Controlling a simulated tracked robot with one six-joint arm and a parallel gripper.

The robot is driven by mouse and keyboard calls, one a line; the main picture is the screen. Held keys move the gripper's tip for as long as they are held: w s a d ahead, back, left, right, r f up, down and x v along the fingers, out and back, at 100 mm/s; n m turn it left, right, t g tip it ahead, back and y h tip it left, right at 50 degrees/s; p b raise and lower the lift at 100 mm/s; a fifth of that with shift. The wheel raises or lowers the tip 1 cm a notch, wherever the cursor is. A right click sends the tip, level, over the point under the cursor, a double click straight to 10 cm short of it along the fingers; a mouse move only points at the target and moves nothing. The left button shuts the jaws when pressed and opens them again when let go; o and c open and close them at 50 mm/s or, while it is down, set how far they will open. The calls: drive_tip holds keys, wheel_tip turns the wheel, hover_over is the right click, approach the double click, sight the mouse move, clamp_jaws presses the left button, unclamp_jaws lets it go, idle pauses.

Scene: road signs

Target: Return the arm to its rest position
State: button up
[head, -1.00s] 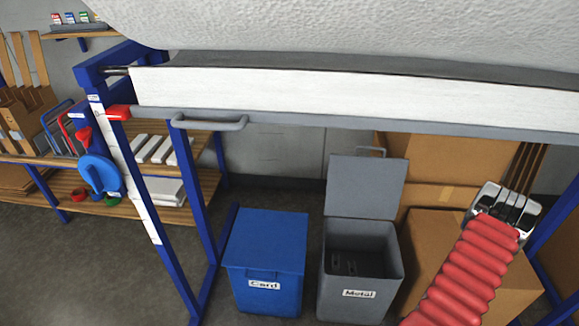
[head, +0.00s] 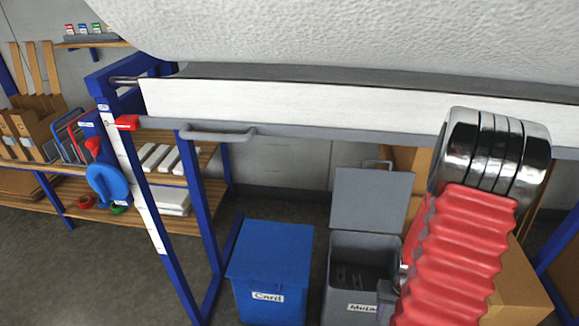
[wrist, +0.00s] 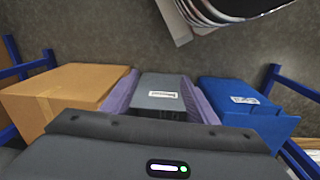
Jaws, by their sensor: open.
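My arm (head: 460,250), with a red ribbed sleeve and shiny metal rings, rises at the right of the head view. The grey Metal bin (wrist: 160,90) appears beyond and between the fingers. In the head view this Metal bin (head: 350,270) has its lid raised, and my arm hides part of its right side and label.
A blue Card bin (head: 270,265) stands left of the Metal bin. Cardboard boxes (head: 520,285) are behind my arm. A long white-fronted roller with a grey rail (head: 350,132) crosses above on a blue frame (head: 170,240). Shelves (head: 60,165) stand at the left; grey floor lies between.

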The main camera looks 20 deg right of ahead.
drive_tip(key=w+a+r+n+t, duration=0.2)
drive_tip(key=a+r+n+t, duration=0.1)
drive_tip(key=a+r, duration=1.2)
drive_tip(key=w+a+r+n+t, duration=0.2)
drive_tip(key=a+r, duration=1.2)
drive_tip(key=r, duration=0.7)
drive_tip(key=shift+w+a+r+n+t, duration=0.3)
drive_tip(key=shift+a+n+t, duration=0.15)
drive_tip(key=shift+n, duration=0.65)
drive_tip(key=shift+c, duration=0.3)
